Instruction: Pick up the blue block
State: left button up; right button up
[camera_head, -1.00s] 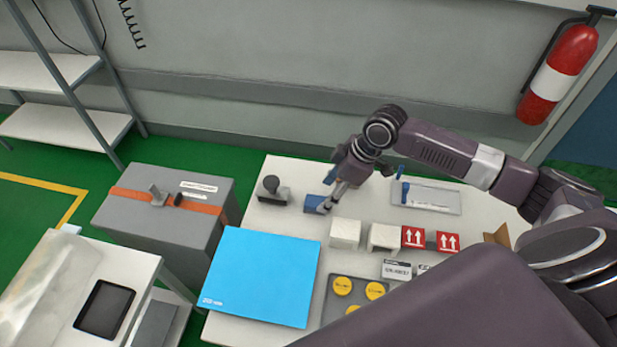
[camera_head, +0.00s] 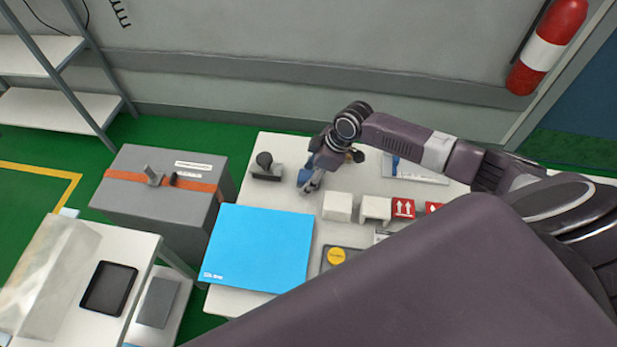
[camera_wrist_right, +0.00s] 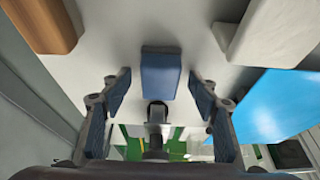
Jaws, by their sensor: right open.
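The blue block (camera_head: 305,176) lies on the white table, partly hidden by my right gripper (camera_head: 310,184). In the right wrist view the blue block (camera_wrist_right: 160,74) is upper middle, in line with the gap between the fingers. The right gripper (camera_wrist_right: 160,95) is open, one finger on each side of that gap. No finger visibly touches the block, and nothing is held. My left gripper is not in view.
A black-handled stamp-like object (camera_head: 265,166) stands left of the block. White blocks (camera_head: 338,206) and red arrow-marked blocks (camera_head: 403,208) stand to the right. A bright blue sheet (camera_head: 258,248) covers the table's front left. A grey case (camera_head: 140,199) stands further left.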

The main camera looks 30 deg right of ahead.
aim_at(308, 176)
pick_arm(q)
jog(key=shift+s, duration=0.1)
pick_arm(e)
jog(key=shift+c, duration=0.4)
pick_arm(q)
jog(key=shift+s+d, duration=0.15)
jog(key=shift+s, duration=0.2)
pick_arm(e)
jog(key=c, duration=1.2)
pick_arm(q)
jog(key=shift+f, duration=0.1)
pick_arm(e)
jog(key=shift+o, duration=0.2)
jog(key=shift+r, duration=0.1)
pick_arm(q)
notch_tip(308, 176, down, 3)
jog(key=b, duration=0.3)
pick_arm(e)
notch_tip(308, 176, up, 20)
